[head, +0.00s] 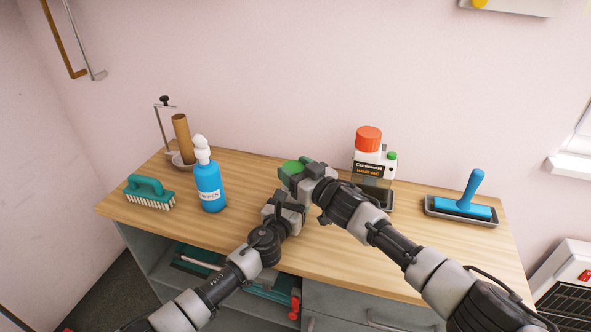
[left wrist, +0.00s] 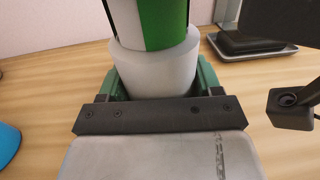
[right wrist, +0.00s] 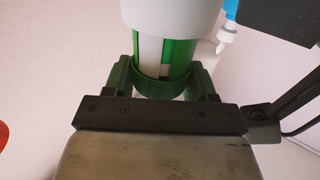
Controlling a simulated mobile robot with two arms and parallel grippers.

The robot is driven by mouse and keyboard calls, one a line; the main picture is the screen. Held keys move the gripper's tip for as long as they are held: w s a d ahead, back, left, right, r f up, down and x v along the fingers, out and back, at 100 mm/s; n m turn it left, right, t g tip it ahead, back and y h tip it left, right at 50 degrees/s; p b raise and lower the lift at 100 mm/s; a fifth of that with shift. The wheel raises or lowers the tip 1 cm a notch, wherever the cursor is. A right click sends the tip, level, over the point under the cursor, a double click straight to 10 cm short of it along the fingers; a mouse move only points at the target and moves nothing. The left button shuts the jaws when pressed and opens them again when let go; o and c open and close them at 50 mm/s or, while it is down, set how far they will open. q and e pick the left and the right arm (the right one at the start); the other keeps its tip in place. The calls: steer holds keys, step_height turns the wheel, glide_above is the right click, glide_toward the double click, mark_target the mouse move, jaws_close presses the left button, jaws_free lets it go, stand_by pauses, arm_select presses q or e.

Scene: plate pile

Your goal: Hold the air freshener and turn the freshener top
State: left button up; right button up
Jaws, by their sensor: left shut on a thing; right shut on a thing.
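The air freshener (head: 291,166) stands between my two grippers over the middle of the table; mostly its green top shows in the head view. In the left wrist view, my left gripper (left wrist: 155,82) is shut around its white lower part (left wrist: 155,65), with a green-and-white band beyond. In the right wrist view, my right gripper (right wrist: 164,78) is shut around the green freshener top (right wrist: 163,84); the green-and-white body and white part lie beyond. In the head view, the right gripper (head: 294,174) is above the left gripper (head: 284,204). The grippers hide most of the freshener's body.
A blue spray bottle (head: 210,185) and a teal brush (head: 150,192) stand left on the wooden table (head: 240,225). A red-capped container (head: 369,142) stands behind my right arm. A blue-handled tool (head: 470,195) lies on a dark tray at right. A cardboard tube (head: 183,138) stands back left.

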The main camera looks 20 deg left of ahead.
steer(key=o, duration=0.9)
steer(key=shift+d, duration=0.1)
steer(key=v, duration=1.2)
steer(key=shift+w+f, duration=0.1)
